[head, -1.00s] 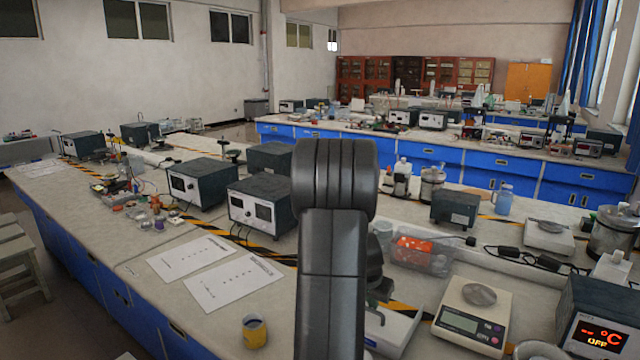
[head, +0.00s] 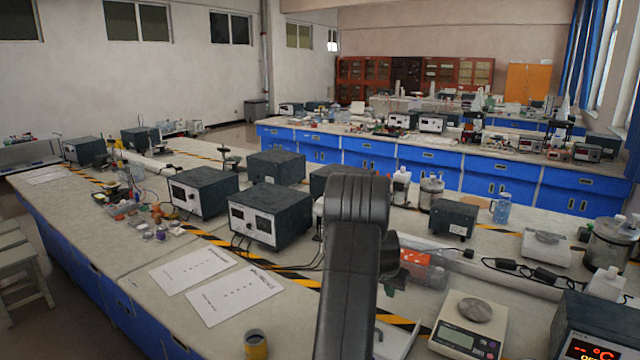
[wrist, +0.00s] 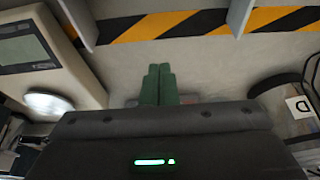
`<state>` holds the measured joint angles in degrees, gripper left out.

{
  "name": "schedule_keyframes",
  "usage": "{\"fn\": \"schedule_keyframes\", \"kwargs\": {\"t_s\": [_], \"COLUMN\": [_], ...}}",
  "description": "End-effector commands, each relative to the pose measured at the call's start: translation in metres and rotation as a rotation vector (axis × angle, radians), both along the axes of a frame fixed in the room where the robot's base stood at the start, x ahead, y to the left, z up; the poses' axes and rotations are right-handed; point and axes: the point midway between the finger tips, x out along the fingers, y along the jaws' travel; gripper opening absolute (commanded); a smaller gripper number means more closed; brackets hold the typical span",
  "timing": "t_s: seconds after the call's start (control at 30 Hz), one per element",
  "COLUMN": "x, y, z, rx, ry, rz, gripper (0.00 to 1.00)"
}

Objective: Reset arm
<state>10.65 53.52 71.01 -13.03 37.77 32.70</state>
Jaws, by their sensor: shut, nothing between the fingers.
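My gripper (wrist: 158,84) shows in the wrist view as two green fingers side by side, closed against each other with nothing between them. They are over a pale grey bench surface.
The long bench (head: 140,262) holds power supplies (head: 270,214), two paper sheets (head: 235,295), a small yellow jar (head: 256,345), a clear bin with red contents (head: 420,265), a digital scale (head: 468,325) and a temperature box (head: 605,335). Bare bench lies left of the sheets.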

Motion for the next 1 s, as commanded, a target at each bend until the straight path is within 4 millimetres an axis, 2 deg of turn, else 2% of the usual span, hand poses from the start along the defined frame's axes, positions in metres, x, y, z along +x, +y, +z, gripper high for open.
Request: {"fn": "schedule_keyframes", "kwargs": {"t_s": [0.03,0.2,0.5,0.7,1.0], "x": [0.002,-0.008,-0.019,-0.022,-0.023], "y": [0.0,0.006,0.014,0.016,0.016], "z": [0.01,0.036,0.074,0.083,0.084], "rx": [-0.003,-0.002,-0.001,-0.001,-0.001], "ry": [-0.009,-0.007,-0.005,-0.004,-0.004], "rz": [0.001,0.002,0.001,0.0,0.0], "gripper": [0.0,0.0,0.0,0.0,0.0]}}
